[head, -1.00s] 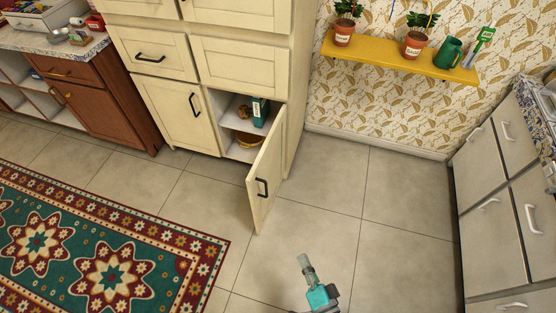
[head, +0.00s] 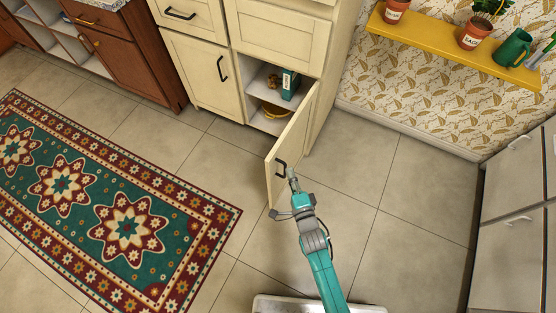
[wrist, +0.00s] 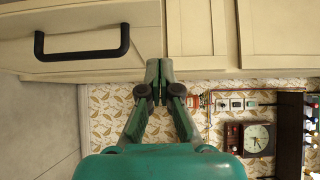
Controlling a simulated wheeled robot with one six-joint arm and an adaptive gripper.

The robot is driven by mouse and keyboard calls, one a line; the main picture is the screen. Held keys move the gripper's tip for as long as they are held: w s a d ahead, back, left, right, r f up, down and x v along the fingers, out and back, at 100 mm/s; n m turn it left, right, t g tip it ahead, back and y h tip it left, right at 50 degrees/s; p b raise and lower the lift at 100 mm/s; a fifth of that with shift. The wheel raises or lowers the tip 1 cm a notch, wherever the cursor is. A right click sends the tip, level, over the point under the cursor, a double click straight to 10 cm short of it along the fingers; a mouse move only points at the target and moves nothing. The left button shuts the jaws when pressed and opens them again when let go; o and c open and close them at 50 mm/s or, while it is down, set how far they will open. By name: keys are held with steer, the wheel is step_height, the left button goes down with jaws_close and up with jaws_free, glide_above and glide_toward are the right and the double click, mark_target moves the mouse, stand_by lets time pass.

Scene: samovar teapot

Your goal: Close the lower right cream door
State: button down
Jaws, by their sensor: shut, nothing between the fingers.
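The lower right cream door (head: 296,132) stands open in the head view, swung out from the cabinet (head: 284,40). Its black handle (head: 281,168) is near the free edge. My gripper (head: 290,173) is shut and empty, with its tips beside the handle and overlapping the door in the picture. I cannot tell whether they touch it. In the wrist view the shut fingertips (wrist: 158,66) lie right of a black handle (wrist: 82,43) on a cream panel (wrist: 60,18), close to the panel's edge. The shelves inside the cabinet show behind the door.
A patterned rug (head: 110,215) lies on the left. A yellow shelf (head: 450,58) with pots hangs on the right wall. Grey cabinets (head: 515,200) stand at right. Tiled floor around the door is clear.

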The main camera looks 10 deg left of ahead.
mark_target(274, 152)
steer(key=shift+w+a, duration=2.2)
steer(key=shift+a, duration=0.25)
steer(key=shift+a, duration=0.15)
